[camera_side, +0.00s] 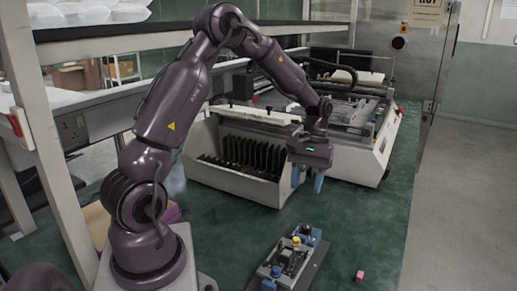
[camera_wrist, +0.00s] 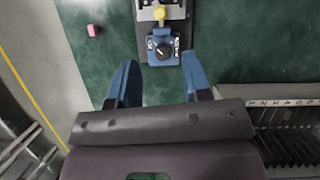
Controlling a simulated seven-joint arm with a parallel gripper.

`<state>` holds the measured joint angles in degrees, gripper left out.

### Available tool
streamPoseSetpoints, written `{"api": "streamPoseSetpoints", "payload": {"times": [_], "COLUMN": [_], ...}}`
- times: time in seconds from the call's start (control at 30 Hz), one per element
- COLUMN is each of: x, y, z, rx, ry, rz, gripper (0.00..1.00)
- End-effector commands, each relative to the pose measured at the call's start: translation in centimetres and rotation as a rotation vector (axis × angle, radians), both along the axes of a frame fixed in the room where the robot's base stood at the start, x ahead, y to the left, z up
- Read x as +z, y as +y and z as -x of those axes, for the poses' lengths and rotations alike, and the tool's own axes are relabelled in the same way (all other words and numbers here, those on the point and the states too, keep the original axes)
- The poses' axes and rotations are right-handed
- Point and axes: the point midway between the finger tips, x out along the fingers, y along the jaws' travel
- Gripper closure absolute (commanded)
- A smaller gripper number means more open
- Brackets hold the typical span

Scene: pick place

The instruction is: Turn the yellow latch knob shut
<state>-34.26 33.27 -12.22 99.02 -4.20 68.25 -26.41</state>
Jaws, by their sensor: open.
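My gripper (camera_side: 306,188) is open and empty, its blue fingers pointing down above the far end of a dark fixture panel (camera_side: 301,264). The yellow knob (camera_side: 297,241) stands near that end, beside a blue box (camera_side: 310,235). In the wrist view, the yellow knob (camera_wrist: 159,13) is near the top edge, on a light metal plate. The blue box (camera_wrist: 162,52) with a black dial lies between the fingertips of my gripper (camera_wrist: 159,62) as seen from above. I cannot tell the latch's position.
The green floor around the panel is mostly clear.

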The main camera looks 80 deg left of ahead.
Motion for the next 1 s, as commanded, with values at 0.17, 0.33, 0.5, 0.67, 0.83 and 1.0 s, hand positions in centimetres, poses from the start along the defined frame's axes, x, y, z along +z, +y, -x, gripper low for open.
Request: {"api": "streamPoseSetpoints", "payload": {"times": [0.17,0.33,0.5,0.67,0.83,1.0], "x": [0.1,2.0,4.2,6.0,7.8,9.4], "y": [-0.4,-1.5,-2.8,-4.1,-5.4,-6.8], "z": [1.8,3.2,4.4,5.6,7.0,8.4], "rx": [-0.143,-0.246,-0.340,-0.419,-0.499,-0.575], "ry": [-0.055,-0.115,-0.178,-0.239,-0.306,-0.377], "rz": [-0.011,-0.059,-0.112,-0.159,-0.205,-0.249], "gripper": [0.56,0.56,0.56,0.56,0.56,0.56]}}
